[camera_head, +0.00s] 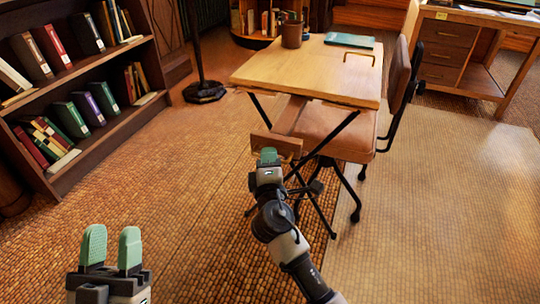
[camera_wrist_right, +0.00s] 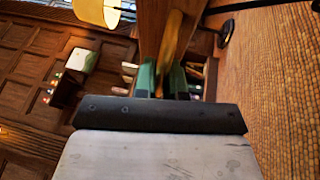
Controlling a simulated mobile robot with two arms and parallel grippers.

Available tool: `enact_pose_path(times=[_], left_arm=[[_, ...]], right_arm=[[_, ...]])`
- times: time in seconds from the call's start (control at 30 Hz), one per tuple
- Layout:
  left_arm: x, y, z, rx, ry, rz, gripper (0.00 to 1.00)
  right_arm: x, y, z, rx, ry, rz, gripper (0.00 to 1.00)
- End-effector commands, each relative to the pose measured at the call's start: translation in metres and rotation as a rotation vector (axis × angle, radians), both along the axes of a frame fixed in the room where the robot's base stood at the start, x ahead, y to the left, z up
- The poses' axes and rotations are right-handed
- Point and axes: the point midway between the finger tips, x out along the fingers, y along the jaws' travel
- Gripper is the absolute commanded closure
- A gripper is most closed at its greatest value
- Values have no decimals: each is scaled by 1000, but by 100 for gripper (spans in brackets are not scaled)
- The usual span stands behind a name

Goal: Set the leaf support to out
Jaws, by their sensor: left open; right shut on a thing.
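The drafting table (camera_head: 318,66) stands upright with its wooden top on dark metal legs. The leaf support (camera_head: 289,115) is a wooden bar that sticks out from under the near edge of the top, with a crosspiece at its front end. My right gripper (camera_head: 268,157) is at that crosspiece, shut on it. In the right wrist view the green fingers (camera_wrist_right: 165,82) sit on both sides of a wooden piece of the support (camera_wrist_right: 172,42). How far the bar runs back under the top is hidden. My left gripper (camera_head: 112,243) is open and empty at the lower left.
A brown chair (camera_head: 330,135) stands close at the table's right side. A cup (camera_head: 292,34) and a teal book (camera_head: 349,40) are on the top. A bookshelf (camera_head: 75,82) stands at the left, a desk (camera_head: 447,50) at the back right. The floor between shelf and table is clear.

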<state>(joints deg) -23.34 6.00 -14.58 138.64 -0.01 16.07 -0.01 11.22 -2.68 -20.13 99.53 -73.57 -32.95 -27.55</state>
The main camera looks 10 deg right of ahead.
Motion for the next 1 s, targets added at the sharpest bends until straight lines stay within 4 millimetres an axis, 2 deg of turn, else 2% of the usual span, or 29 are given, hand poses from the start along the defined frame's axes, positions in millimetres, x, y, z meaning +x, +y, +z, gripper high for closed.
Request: enact_pose_path(times=[0.07,0.1,0.23,0.27,0.5,0.63,0.77,1.0], left_arm=[[0,0,0,0,0,0,57],[0,0,0,0,0,0,57],[0,0,0,1,0,1,57],[0,0,0,0,0,0,57],[0,0,0,0,-1,0,57],[0,0,0,1,4,0,57],[3,-1,-2,10,34,0,57],[6,-1,-8,20,75,2,57]], right_arm=[[-2,3,-4,1,7,5,100],[-2,3,-4,1,8,5,87],[-2,3,-4,1,7,5,67],[-2,3,-4,0,6,6,65],[-1,2,-3,0,4,4,65],[-9,4,-4,1,6,5,65],[-30,8,-8,2,7,6,65],[-77,17,-17,2,8,5,65]])
